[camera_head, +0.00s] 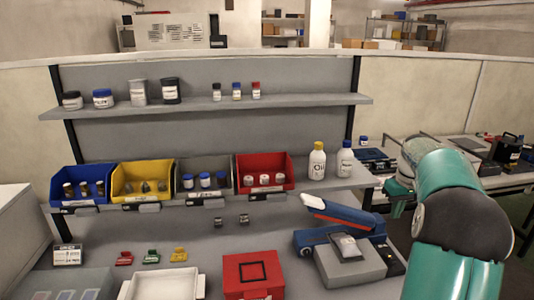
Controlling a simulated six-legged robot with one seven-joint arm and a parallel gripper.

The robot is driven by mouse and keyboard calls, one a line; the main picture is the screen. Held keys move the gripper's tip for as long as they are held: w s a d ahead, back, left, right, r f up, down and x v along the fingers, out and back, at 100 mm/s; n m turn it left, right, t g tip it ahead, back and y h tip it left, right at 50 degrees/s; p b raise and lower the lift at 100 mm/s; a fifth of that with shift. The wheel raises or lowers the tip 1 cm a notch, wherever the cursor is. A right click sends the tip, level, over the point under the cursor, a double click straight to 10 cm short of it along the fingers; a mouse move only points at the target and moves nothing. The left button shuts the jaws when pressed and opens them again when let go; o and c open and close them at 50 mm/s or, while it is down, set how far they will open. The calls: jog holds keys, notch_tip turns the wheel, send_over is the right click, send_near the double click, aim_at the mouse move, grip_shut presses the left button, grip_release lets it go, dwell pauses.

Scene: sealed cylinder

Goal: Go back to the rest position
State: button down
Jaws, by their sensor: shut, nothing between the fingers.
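My teal and dark grey arm (462,215) stands at the right edge, folded up in front of the side bench. My gripper does not show in this view, so I cannot see its fingers. No part of the arm that I can see touches anything on the workbench (200,240).
Blue (78,174), yellow (140,172), grey and red (264,160) bins line the lower shelf, beside two white bottles. Jars stand on the upper shelf (200,105). A red box (252,281), white tray (130,287) and blue-orange device (340,215) occupy the worktop. The centre worktop has clear patches.

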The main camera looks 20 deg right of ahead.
jog(key=s+a+r+t, duration=0.1)
jog(key=s+a+r, duration=0.15)
jog(key=a, duration=0.55)
jog(key=s+a+r+h, duration=0.1)
jog(key=a+r, duration=0.3)
jog(key=a, duration=0.4)
jog(key=s+a+r+t, duration=0.1)
jog(key=s+a+r, duration=0.15)
jog(key=a, duration=0.45)
jog(key=s+a+f+n+t+y, duration=0.1)
jog(key=s+a+f, duration=0.3)
jog(key=s+a, duration=1.2)
jog(key=shift+s+a+f+t, duration=0.35)
jog(key=shift+s+t, duration=0.2)
jog(key=shift+t, duration=0.25)
